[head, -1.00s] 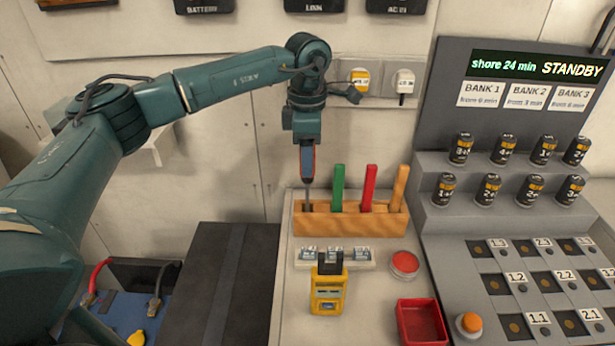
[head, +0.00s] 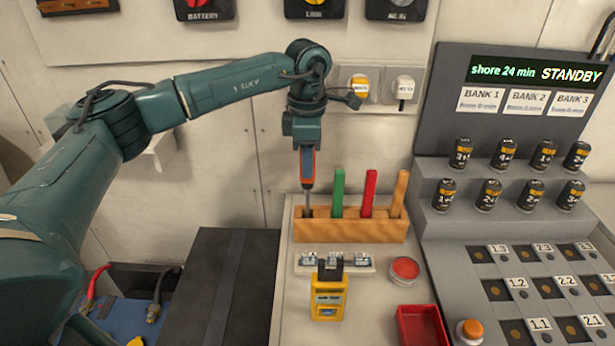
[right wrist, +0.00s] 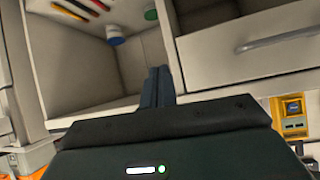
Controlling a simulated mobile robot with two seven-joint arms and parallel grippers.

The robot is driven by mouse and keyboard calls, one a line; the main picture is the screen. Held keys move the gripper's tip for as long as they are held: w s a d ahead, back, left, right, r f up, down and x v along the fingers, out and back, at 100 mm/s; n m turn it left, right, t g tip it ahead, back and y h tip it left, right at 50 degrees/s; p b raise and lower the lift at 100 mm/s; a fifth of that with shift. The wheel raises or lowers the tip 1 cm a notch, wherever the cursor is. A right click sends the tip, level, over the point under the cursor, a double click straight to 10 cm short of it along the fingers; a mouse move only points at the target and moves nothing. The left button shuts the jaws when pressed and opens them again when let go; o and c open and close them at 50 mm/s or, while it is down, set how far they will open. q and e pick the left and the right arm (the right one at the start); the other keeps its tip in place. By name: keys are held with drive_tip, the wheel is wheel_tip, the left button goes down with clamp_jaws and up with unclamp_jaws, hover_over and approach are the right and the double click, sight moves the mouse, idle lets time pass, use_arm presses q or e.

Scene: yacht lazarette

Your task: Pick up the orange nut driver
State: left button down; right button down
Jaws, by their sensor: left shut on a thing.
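The orange nut driver (head: 308,170) stands upright at the left end of the wooden rack (head: 350,230) in the head view. My left gripper (head: 307,160) points down from above and is shut on its handle. The metal shaft shows below the handle and reaches down to the rack's left slot; whether its tip is still inside I cannot tell. My right gripper (right wrist: 157,88) shows only in the right wrist view, its two fingers together with nothing between them.
Green (head: 338,190), red (head: 369,192) and tan-orange (head: 399,192) handles stand in the same rack, close to the right. In front are a yellow meter (head: 328,300), a red button (head: 404,269) and a red tray (head: 422,325). A battery panel (head: 500,200) stands to the right.

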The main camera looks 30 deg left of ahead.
use_arm(q)
wheel_tip(320, 180, up, 10)
drive_tip(key=shift+r+b, duration=0.1)
drive_tip(key=shift+b, duration=0.55)
drive_tip(key=c, duration=1.7)
unclamp_jaws()
clamp_jaws()
